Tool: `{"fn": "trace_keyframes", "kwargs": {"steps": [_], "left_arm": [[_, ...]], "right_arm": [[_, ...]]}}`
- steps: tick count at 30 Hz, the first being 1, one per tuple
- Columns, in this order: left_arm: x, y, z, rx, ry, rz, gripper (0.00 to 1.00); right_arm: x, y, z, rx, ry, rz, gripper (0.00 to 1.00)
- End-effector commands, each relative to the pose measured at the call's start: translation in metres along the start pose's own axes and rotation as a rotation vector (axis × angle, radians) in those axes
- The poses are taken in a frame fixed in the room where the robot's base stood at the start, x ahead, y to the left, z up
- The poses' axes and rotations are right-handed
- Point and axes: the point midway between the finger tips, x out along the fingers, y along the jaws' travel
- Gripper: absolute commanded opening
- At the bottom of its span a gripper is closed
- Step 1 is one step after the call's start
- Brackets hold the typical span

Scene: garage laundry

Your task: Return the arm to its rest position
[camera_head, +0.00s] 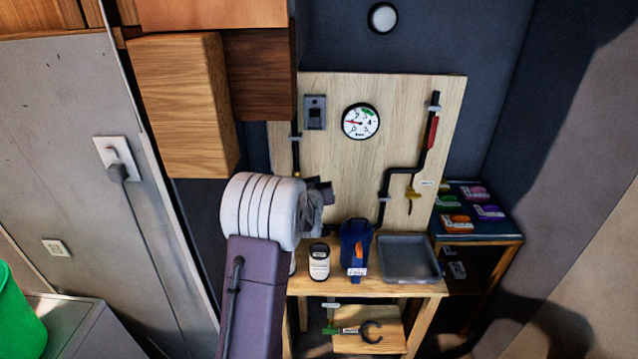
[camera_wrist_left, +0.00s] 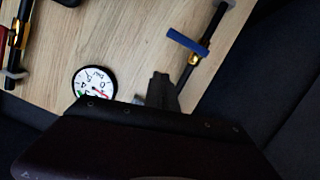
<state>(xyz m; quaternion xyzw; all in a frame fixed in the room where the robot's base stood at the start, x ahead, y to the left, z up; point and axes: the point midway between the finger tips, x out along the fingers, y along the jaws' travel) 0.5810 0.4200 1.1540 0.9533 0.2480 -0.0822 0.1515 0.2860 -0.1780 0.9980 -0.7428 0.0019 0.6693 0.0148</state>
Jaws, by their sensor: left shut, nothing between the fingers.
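My left arm rises from the bottom of the head view, with a purple link and a white banded joint. My left gripper (camera_head: 322,192) is a small dark shape just right of that joint, in front of the wooden pegboard panel (camera_head: 330,95). In the left wrist view the gripper (camera_wrist_left: 160,90) is shut and empty, partly hidden behind a dark part of my wrist. A round white gauge (camera_head: 360,121) is mounted on the panel; it also shows in the wrist view (camera_wrist_left: 94,83), left of the gripper. My right gripper is not in view.
Below the panel, a wooden bench (camera_head: 415,289) bears a white jar (camera_head: 319,262), a blue container (camera_head: 356,243) and a grey tray (camera_head: 408,278). A black pipe (camera_head: 403,169) runs along the panel's right. A wooden cabinet (camera_head: 180,105) hangs at upper left, close to my arm.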

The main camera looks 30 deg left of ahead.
Motion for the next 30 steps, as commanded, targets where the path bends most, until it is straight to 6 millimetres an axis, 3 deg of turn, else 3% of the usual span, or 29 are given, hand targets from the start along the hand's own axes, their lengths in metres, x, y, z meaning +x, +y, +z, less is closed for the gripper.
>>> {"fn": "trace_keyframes", "kwargs": {"steps": [8,11,12,14,15,17,19,21,24,27,30], "left_arm": [[0.000,0.008,0.000,0.003,-0.001,0.013,0.00],[-0.013,0.051,-0.014,0.013,0.025,0.090,0.00],[-0.029,0.079,-0.017,0.022,0.028,0.143,0.00],[-0.063,0.116,0.007,0.060,-0.065,0.218,0.00],[-0.086,0.129,0.036,0.103,-0.169,0.250,0.00],[-0.122,0.134,0.080,0.173,-0.333,0.277,0.00],[-0.166,0.126,0.130,0.266,-0.526,0.289,0.00],[-0.208,0.106,0.173,0.353,-0.712,0.281,0.00],[-0.260,0.067,0.216,0.453,-0.945,0.244,0.00],[-0.298,0.036,0.240,0.519,-1.121,0.204,0.00],[-0.321,0.019,0.249,0.560,-1.226,0.182,0.00]], "right_arm": [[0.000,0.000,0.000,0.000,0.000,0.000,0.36],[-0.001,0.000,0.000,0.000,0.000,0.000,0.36],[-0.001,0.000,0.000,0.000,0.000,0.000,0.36],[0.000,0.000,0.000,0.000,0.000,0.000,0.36],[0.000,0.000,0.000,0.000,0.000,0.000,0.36],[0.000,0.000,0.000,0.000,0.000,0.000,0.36],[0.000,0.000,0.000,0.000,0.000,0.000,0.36],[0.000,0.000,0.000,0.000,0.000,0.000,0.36],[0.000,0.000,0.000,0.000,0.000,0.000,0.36],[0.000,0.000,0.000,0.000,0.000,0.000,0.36],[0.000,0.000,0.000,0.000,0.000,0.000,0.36]]}}
